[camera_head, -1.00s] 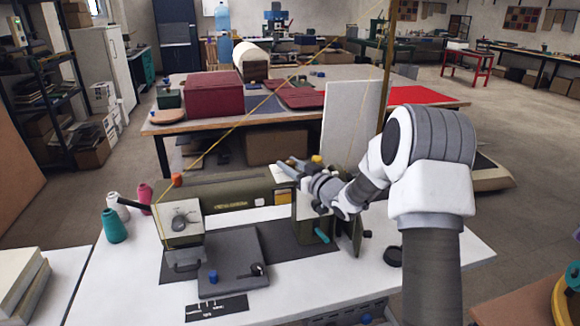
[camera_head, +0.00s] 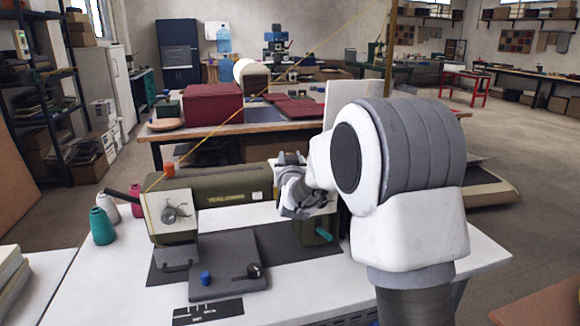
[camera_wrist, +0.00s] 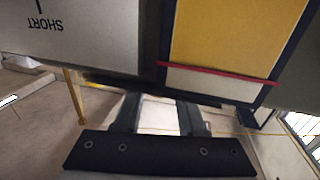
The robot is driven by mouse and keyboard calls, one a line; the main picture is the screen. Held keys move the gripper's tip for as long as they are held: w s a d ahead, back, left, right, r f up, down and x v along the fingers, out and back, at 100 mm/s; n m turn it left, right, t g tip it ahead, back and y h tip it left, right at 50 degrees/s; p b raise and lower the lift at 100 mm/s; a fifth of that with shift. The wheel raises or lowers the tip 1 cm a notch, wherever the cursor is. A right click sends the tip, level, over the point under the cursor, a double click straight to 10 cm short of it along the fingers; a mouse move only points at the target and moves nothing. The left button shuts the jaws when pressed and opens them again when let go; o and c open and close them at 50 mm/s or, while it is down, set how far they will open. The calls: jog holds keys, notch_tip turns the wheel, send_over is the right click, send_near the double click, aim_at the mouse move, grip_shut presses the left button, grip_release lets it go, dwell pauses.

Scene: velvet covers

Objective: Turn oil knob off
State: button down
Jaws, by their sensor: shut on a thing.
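The olive-green sewing machine (camera_head: 215,192) stands on the white table. My gripper (camera_head: 291,158) is at the right end of the machine, high on its body, with my arm covering part of it. In the wrist view my gripper (camera_wrist: 158,100) has its two fingers reaching up to a dark, flat, bar-like piece (camera_wrist: 105,80), which looks like the oil knob seen edge-on. The fingers are shut on it. Behind it is a yellow window (camera_wrist: 225,40) with a dark frame and a red line. The knob's turn angle cannot be read.
A pale panel (camera_wrist: 70,35) lettered "SHORT" is beside the yellow window. A teal handle (camera_head: 323,234) sticks out below my gripper. Thread cones (camera_head: 102,226) stand at the left. A yellow thread runs diagonally above the machine.

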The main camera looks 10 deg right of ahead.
jog(key=shift+a+m+h+p, duration=0.25)
jog(key=shift+m+h, duration=0.45)
jog(key=shift+h, duration=0.4)
jog(key=m+g+h+p, duration=0.1)
jog(key=h, duration=0.1)
jog(key=m+h+p, duration=0.1)
jog(key=p, duration=0.1)
jog(key=shift+d+r+g+h, duration=0.1)
jog(key=shift+r+g+h, duration=0.1)
jog(key=shift+g+h, duration=0.2)
jog(key=m+g+h+p, duration=0.2)
jog(key=m+h+p, duration=0.1)
jog(key=shift+d+f+p, duration=0.1)
jog(key=shift+p, duration=0.2)
jog(key=shift+h, duration=0.3)
jog(key=shift+c, duration=2.4)
grip_release()
jog(key=shift+f, duration=0.1)
jog(key=v, duration=0.8)
jog(key=p+v, duration=0.1)
jog(key=v, duration=0.8)
jog(key=shift+s+a+r, duration=0.1)
jog(key=shift+a+r, duration=0.1)
jog(key=shift+r, duration=0.05)
